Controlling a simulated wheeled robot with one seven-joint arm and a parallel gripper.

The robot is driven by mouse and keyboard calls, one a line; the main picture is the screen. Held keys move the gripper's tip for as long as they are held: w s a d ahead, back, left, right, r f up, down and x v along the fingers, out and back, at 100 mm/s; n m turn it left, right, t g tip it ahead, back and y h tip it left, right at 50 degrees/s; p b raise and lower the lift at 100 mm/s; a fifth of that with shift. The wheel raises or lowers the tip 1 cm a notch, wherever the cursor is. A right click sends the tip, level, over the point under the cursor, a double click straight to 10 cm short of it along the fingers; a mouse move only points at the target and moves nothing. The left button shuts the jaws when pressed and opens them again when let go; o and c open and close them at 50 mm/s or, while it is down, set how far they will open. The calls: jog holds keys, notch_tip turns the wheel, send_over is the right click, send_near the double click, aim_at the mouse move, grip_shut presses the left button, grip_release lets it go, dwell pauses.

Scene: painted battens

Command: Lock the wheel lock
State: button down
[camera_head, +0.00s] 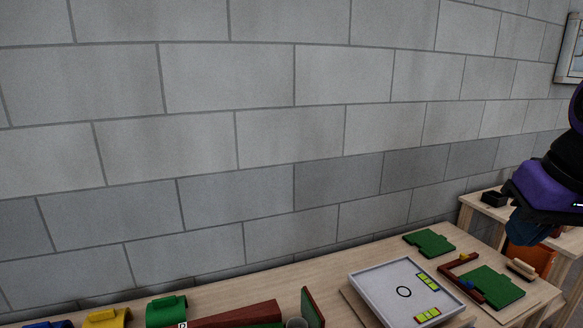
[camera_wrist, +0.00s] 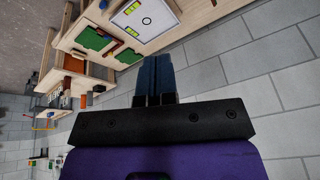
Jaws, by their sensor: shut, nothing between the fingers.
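I cannot make out a wheel lock for certain in either view. My gripper (camera_wrist: 156,60) is shut and empty, its two dark blue fingers side by side in the wrist view. In the head view my gripper (camera_head: 525,230) is at the right edge, partly cut off, and appears raised over the right end of the workbench (camera_head: 350,262). In the wrist view the fingers point toward the bench edge, with open space around them.
A white tray (camera_head: 380,283) with a black ring and yellow-green pieces lies on the bench. Green boards (camera_head: 430,242) and a red-brown frame (camera_head: 455,266) are near it. Green (camera_head: 166,310) and yellow (camera_head: 106,318) blocks sit front left. A grey block wall (camera_head: 300,130) stands behind.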

jog(key=s, duration=0.1)
jog(key=s+r+n+t, duration=0.1)
jog(key=s, duration=0.1)
jog(key=shift+s+a+r+h, duration=0.15)
jog(key=shift+s+h, duration=0.1)
jog(key=shift+h, duration=0.05)
